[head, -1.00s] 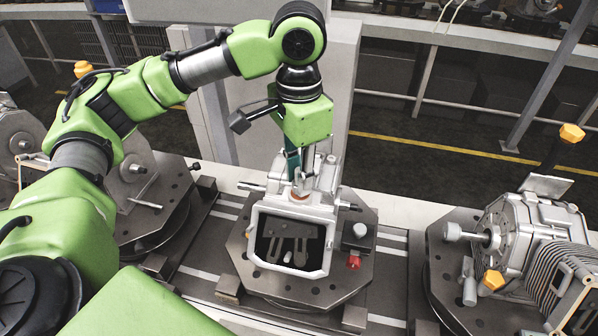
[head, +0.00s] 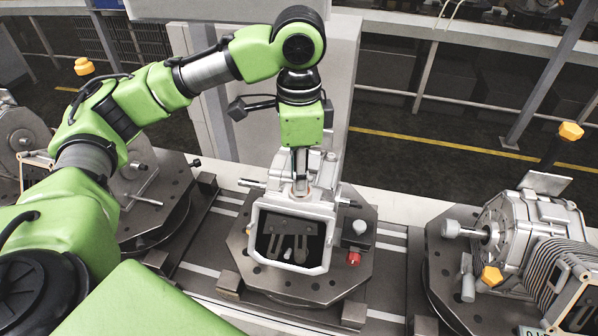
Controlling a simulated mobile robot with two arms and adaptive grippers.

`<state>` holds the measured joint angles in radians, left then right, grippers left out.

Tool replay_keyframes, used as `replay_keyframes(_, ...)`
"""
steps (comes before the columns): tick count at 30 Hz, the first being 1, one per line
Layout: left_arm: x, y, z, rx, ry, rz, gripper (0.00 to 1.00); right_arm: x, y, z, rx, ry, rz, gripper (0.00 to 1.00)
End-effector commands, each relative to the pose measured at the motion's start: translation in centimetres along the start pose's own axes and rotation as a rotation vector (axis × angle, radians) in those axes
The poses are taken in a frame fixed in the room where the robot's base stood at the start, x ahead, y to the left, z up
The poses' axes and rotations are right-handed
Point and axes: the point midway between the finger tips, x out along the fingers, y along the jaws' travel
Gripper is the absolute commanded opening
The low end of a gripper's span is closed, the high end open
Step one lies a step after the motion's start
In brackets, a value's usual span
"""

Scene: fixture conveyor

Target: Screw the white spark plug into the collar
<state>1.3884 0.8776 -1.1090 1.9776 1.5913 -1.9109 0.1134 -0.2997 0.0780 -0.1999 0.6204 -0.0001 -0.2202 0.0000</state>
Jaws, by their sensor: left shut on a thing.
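My left gripper (head: 301,184) points straight down over the top of the grey metal housing (head: 257,210). It is shut on a slim pale part, the white spark plug, which is mostly hidden between the fingers. Its lower end is at the collar (head: 302,194), a small reddish ring on top of the housing, also largely hidden by the fingertips. The plug looks upright and in line with the collar; how deep it sits I cannot tell. My right gripper is not in view.
The housing sits on a dark octagonal plate (head: 275,280) on the conveyor. A dark block with a white knob (head: 359,228) and a red knob (head: 353,259) are at its right. Another machined unit (head: 530,240) stands at right, and one (head: 20,135) at far left.

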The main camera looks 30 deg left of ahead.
Motion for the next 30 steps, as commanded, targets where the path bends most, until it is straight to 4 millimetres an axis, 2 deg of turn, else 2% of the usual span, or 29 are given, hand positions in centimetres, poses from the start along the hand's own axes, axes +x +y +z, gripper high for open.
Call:
replay_keyframes(9,0.0,-0.15,-0.06,0.409,0.001,-0.001,0.01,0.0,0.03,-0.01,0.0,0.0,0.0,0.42)
replay_keyframes(13,-0.03,-0.19,-0.04,0.474,0.001,-0.002,0.01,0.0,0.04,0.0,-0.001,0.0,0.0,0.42)
replay_keyframes(23,-0.04,-0.2,-0.06,0.502,0.001,-0.002,0.01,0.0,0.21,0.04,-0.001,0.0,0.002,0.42)
replay_keyframes(30,0.0,-0.24,-0.15,0.802,0.001,-0.002,0.01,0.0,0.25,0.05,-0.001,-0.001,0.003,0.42)
